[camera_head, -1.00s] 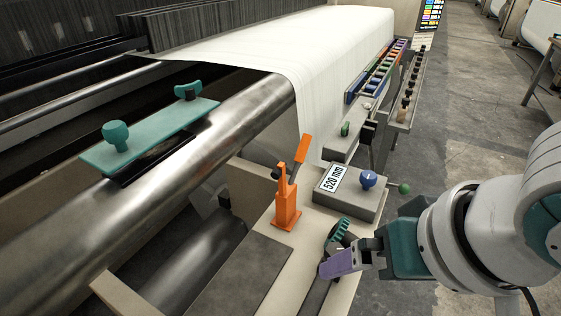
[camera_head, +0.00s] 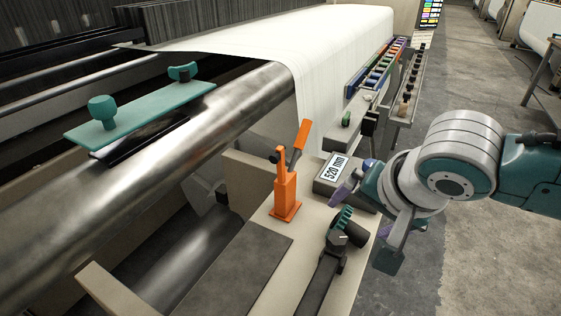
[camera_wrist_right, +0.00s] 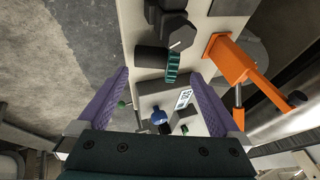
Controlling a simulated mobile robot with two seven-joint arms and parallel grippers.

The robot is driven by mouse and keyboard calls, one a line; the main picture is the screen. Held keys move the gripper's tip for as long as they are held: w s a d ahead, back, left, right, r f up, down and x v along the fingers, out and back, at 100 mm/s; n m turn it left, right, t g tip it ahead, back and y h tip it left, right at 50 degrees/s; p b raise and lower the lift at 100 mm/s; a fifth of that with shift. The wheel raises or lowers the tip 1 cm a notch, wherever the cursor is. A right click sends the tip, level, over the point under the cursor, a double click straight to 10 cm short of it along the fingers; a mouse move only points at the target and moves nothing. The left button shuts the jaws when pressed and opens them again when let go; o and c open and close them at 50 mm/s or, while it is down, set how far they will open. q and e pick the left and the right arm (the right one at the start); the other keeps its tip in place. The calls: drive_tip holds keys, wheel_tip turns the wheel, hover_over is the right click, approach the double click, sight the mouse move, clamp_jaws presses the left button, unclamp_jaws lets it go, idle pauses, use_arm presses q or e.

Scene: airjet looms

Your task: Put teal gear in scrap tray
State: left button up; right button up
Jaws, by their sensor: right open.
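The teal gear (camera_head: 343,216) sits on a dark mount near the front end of the beige machine ledge. It also shows in the right wrist view (camera_wrist_right: 172,68), beside a black hexagonal knob. My right gripper (camera_head: 372,203) is open, with purple fingers spread, above and behind the gear near the grey display box. In the right wrist view the gap between the fingers (camera_wrist_right: 160,76) is empty, and the gear appears beyond it. I cannot tell which container is the scrap tray. My left gripper is not in view.
An orange lever bracket (camera_head: 286,190) stands on the ledge left of the gear. The grey box (camera_head: 333,176) reads 520 mm. A long rack (camera_head: 405,105) with several small pegs lies farther back, beside a row of coloured pieces (camera_head: 378,68). Open floor lies to the right.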

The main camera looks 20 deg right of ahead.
sight(353, 221)
drive_tip(key=shift+b+x, duration=0.4)
drive_tip(key=shift+x, duration=1.1)
drive_tip(key=shift+d, duration=0.1)
drive_tip(key=shift+c, duration=0.2)
drive_tip(key=shift+r, duration=0.1)
drive_tip(key=c, duration=1.5)
